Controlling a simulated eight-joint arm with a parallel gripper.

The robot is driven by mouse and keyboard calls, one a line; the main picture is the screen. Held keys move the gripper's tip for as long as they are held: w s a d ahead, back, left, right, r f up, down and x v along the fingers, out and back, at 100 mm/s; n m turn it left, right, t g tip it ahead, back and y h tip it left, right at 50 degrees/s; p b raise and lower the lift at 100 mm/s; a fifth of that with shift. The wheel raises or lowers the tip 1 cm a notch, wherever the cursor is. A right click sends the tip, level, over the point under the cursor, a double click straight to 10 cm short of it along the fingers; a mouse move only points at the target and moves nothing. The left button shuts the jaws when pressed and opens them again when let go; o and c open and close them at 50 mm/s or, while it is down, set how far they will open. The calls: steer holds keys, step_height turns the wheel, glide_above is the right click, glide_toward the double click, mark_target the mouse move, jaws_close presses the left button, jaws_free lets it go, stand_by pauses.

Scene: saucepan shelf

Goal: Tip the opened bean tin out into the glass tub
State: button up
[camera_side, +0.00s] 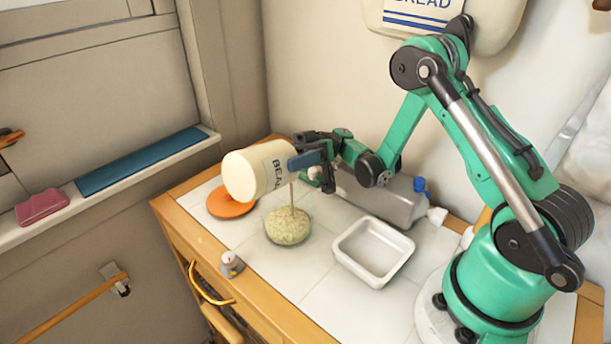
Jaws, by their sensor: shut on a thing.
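My gripper (306,160) is shut on the bean tin (258,172), a cream cylinder with dark lettering that partly reads "BEA". The tin is tilted well over onto its side, above the worktop, with a plain round end facing left. Its mouth is not clearly visible. A thin pale stream (292,196) drops from the tin's right end. It falls into the clear glass tub (270,229), which stands on the white tiles below. A heap of pale, beige contents (289,227) lies in the tub. How much is left in the tin is hidden.
An orange disc (230,204) lies left of the tub, close to it. An empty white tray (373,251) stands to the right. A grey box-like container (390,200) is behind, by the wall. A small grey object (231,263) sits near the wooden front edge.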

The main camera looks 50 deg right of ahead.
steer(key=shift+d+r+y+b, duration=0.25)
steer(key=shift+r+y, duration=0.55)
steer(key=shift+r, duration=0.4)
steer(key=shift+d+r+y+b, duration=0.2)
steer(key=shift+r+y, duration=0.6)
steer(key=shift+r, duration=0.4)
steer(key=shift+f, duration=0.1)
